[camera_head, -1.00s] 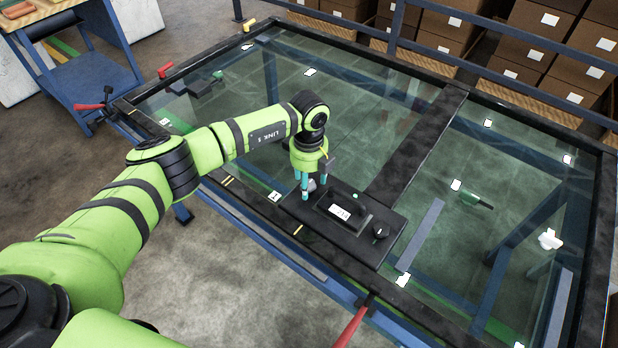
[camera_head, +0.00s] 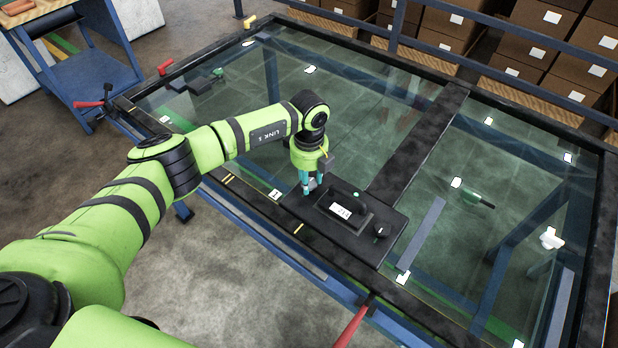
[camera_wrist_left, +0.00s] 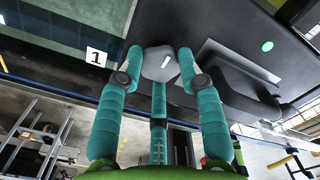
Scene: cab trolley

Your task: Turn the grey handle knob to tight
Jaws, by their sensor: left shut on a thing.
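The grey knob (camera_wrist_left: 160,64) sits on the dark base plate (camera_head: 372,251), at its left end, and carries a short white mark. My left gripper (camera_head: 310,185) points down over it. In the left wrist view, the teal fingers of my left gripper (camera_wrist_left: 161,75) are closed around the knob, one on each side and one below it. In the head view the fingers mostly hide the knob. My right gripper is not in view.
A raised black handle block with a white label (camera_head: 341,210) stands beside the knob on the plate. A black knob (camera_head: 382,231) is at the plate's right end. A red lever (camera_head: 352,325) sticks out at the front edge. Glass panels (camera_head: 400,120) surround the plate.

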